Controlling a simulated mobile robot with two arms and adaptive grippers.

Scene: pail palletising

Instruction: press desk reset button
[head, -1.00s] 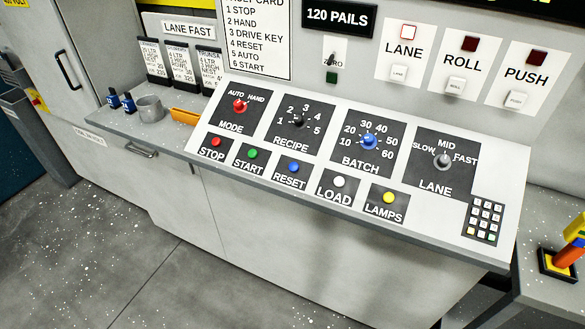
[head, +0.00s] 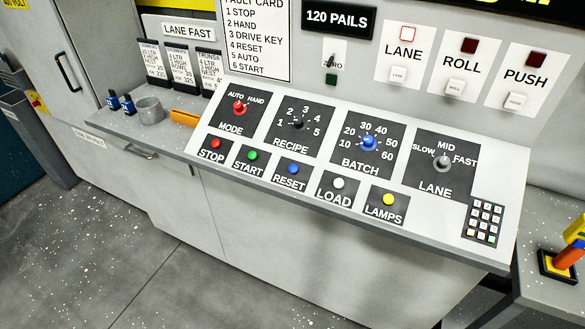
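The blue reset button (head: 293,169) sits on a dark plate labelled RESET in the lower row of the sloped desk panel (head: 335,141). The green start button (head: 252,155) is on its left and the white load button (head: 338,183) on its right. The red stop button (head: 215,143) is farther left, and the yellow lamps button (head: 389,200) farther right. Nothing covers the reset button. Neither of my grippers is in view.
Above the row are the mode knob (head: 238,107), recipe knob (head: 297,123), batch knob (head: 369,143) and lane knob (head: 442,162). A keypad (head: 483,221) is at the right end. A grey cup (head: 150,110) stands on the left ledge. Open floor (head: 110,240) lies in front.

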